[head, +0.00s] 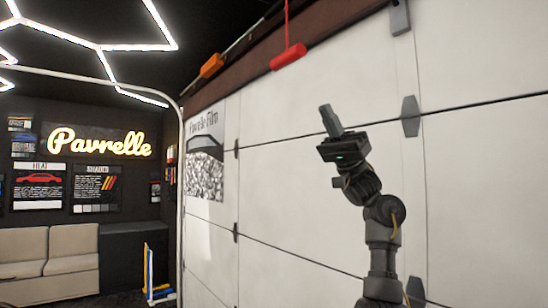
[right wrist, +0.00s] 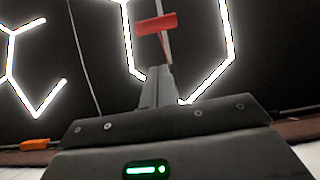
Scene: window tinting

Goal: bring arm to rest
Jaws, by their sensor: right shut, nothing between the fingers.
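My right arm (head: 383,240) rises from the bottom of the head view in front of a white panelled garage door (head: 300,180). My right gripper (head: 326,112) is raised and points up and to the left. It is shut and empty. In the right wrist view the shut fingers (right wrist: 158,85) point up toward the dark ceiling, with a green light on the gripper body. My left gripper is not in either view.
A red handle (head: 288,57) hangs on a cord above my right gripper; it also shows in the right wrist view (right wrist: 156,24). An orange block (head: 212,65) is on the rail to its left. A beige sofa (head: 50,255) stands at the far left. Free room shows left of my gripper.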

